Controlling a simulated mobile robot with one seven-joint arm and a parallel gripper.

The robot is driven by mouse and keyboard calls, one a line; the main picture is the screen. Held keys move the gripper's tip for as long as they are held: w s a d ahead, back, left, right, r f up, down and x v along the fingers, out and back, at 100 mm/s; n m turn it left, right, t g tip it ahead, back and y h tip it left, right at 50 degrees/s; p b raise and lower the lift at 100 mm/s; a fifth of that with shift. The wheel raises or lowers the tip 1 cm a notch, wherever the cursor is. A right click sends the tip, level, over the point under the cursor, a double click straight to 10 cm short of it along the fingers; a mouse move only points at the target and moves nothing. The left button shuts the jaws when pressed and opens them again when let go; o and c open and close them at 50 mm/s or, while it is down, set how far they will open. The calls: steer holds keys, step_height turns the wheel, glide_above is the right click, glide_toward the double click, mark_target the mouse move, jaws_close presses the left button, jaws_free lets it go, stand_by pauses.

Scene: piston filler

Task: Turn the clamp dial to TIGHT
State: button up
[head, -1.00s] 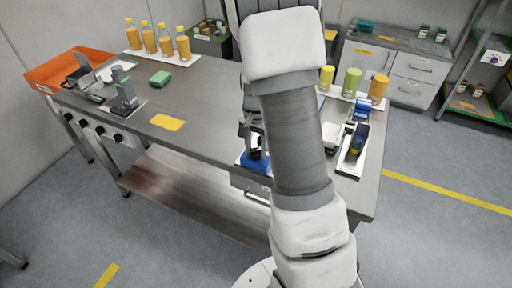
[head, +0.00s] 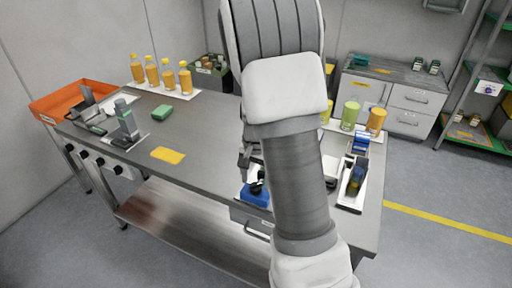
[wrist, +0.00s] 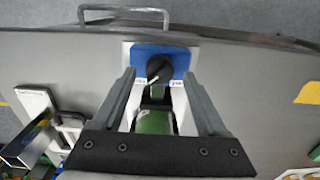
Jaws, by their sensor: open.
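The clamp dial is a black knob (wrist: 159,70) on a blue block (wrist: 180,54) with small white labels at its lower corners, too small to read surely. The knob's narrow end points down and left in the wrist view. In the head view the blue block (head: 254,196) sits at the table's front edge, partly behind my arm. My gripper (wrist: 160,76) is open, its two fingers apart on either side of the dial in the picture. I cannot tell the height gap or any contact. My gripper is mostly hidden by my arm in the head view.
A drawer handle (wrist: 124,14) sticks out at the table edge. Right of my arm stands a white tray (head: 351,201) with a dark device.

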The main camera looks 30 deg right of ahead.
step_height(320, 180, up, 16)
steer(key=p, duration=0.1)
steer(key=shift+p, duration=0.3)
stand_by(0.7)
